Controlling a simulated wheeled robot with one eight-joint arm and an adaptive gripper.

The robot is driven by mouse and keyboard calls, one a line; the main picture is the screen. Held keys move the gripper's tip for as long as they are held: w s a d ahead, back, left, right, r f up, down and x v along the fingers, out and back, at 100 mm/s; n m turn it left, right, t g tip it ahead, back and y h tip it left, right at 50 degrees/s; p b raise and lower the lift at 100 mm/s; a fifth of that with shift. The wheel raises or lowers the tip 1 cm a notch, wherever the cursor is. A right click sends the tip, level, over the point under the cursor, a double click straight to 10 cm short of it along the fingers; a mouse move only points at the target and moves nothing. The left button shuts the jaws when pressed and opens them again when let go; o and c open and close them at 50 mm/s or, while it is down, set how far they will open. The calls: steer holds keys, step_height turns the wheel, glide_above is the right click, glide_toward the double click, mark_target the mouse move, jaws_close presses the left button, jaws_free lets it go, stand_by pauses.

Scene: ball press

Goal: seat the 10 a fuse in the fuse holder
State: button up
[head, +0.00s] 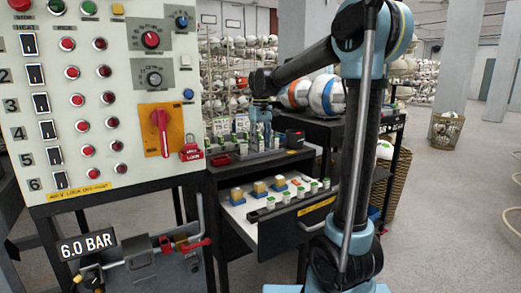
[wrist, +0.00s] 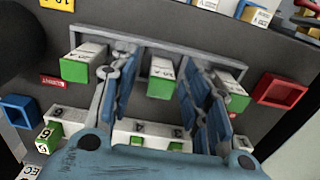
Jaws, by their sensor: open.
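My gripper (wrist: 157,82) is open in the wrist view, its two blue fingers on either side of a white fuse with a green end (wrist: 160,78). The print on this fuse looks like "10 A". Gaps show between it and the fingers. It stands in a grey rack (wrist: 180,47), between a similar fuse at left (wrist: 75,67) and another at right (wrist: 236,92), partly behind a finger. I cannot tell which part is the fuse holder. In the head view my gripper (head: 261,116) is low over the rear bench; its fingers are too small to judge.
A numbered row (wrist: 60,117) with green-ended pieces lies nearer, partly hidden by my gripper. A blue square frame (wrist: 18,110) and a red one (wrist: 281,89) flank the rack. An open drawer (head: 283,230) holds several blocks. The control panel (head: 100,30) stands left.

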steer(key=shift+c, duration=0.3)
jaws_close()
steer(key=shift+r, duration=0.15)
